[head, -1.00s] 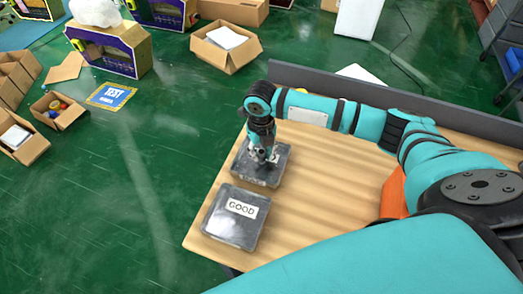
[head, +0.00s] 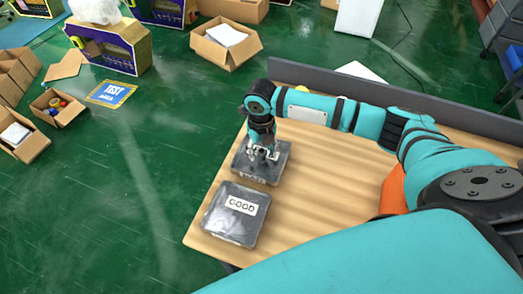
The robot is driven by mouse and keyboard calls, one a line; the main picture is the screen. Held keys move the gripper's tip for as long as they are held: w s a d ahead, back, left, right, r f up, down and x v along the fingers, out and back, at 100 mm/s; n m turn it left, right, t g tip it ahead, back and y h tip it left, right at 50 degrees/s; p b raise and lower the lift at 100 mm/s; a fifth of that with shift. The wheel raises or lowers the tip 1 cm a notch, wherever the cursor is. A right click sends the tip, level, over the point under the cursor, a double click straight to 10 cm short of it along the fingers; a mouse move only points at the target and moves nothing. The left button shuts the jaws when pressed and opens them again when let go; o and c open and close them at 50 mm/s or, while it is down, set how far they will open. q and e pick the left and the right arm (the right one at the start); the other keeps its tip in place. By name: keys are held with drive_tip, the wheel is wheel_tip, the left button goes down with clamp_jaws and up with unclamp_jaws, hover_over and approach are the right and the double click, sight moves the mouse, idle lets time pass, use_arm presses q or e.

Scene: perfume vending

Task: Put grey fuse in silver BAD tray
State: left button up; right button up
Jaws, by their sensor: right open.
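The far silver tray (head: 243,165) sits on the wooden table near its left edge. A label on its front side is partly visible but I cannot read it clearly. My right gripper (head: 263,156) is over this tray, pointing down, with its fingers apart. I cannot make out the grey fuse; the gripper and wrist cover part of the tray's inside. My left gripper is not in view.
A second silver tray marked GOOD (head: 236,214) sits nearer on the table (head: 330,190). A grey raised panel (head: 390,108) runs along the table's back. Open cardboard boxes (head: 226,44) stand on the green floor.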

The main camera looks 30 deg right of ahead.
sight(261, 151)
wheel_tip(261, 151, up, 12)
drive_tip(key=b, duration=0.2)
drive_tip(key=shift+f, duration=0.2)
